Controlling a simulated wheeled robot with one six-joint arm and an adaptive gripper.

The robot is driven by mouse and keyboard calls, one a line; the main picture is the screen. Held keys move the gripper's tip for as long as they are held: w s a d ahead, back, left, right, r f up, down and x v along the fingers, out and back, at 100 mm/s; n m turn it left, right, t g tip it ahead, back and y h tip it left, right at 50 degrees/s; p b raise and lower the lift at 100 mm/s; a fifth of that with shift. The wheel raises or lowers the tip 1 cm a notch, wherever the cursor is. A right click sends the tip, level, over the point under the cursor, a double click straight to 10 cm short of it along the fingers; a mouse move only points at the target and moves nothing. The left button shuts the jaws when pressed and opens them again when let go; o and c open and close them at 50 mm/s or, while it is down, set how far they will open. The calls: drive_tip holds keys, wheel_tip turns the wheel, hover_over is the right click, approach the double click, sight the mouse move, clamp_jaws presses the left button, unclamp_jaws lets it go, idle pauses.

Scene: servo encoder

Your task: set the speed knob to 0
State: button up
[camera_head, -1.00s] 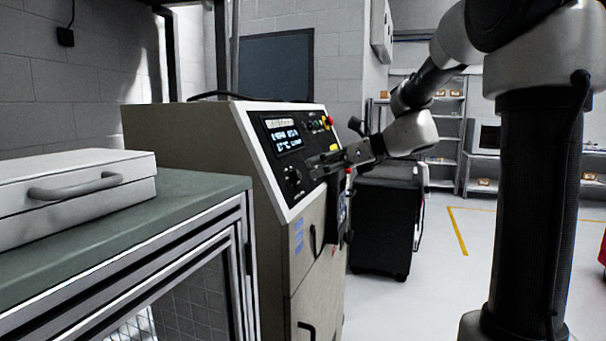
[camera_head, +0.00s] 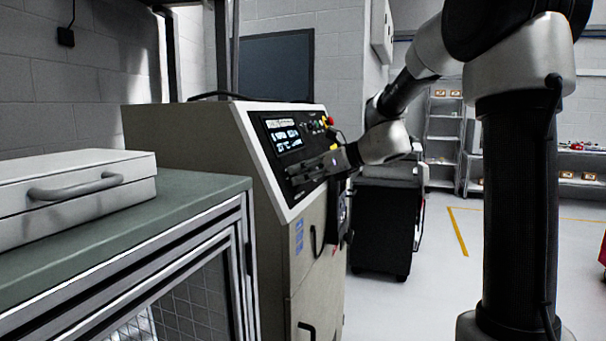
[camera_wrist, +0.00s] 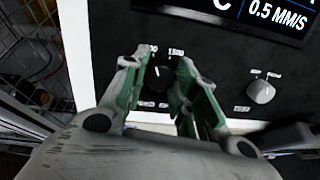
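A dark dial or knob (camera_wrist: 158,84) shows on the black panel between my gripper's fingers in the wrist view. A label at its upper right seems to read 1500; its pointer setting is hard to make out. My gripper (camera_wrist: 163,66) has its green-padded fingers apart, one on each side of this dark knob. I cannot tell whether they touch it. A light grey knob (camera_wrist: 261,91) with small labels sits to the right, clear of the fingers. In the head view my gripper (camera_head: 300,176) is at the lower part of the machine's panel and hides the knobs there.
The lit display (camera_head: 286,137) is above the gripper; its lower line reads 0.5 MM/S in the wrist view (camera_wrist: 277,15). A red button (camera_head: 330,121) is at the panel's upper right. A green-topped bench (camera_head: 190,190) with a white case (camera_head: 75,195) stands at left.

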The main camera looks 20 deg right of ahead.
drive_tip(key=shift+n, duration=0.3)
drive_tip(key=n, duration=0.5)
drive_tip(key=n+y, duration=0.1)
drive_tip(key=n, duration=0.5)
drive_tip(key=shift+f+g, duration=0.1)
drive_tip(key=shift+g, duration=0.3)
drive_tip(key=n, duration=0.5)
drive_tip(key=shift+n+g, duration=0.3)
drive_tip(key=shift+n, duration=0.1)
drive_tip(key=n, duration=0.5)
drive_tip(key=shift+d+f, duration=0.1)
drive_tip(key=o, duration=1)
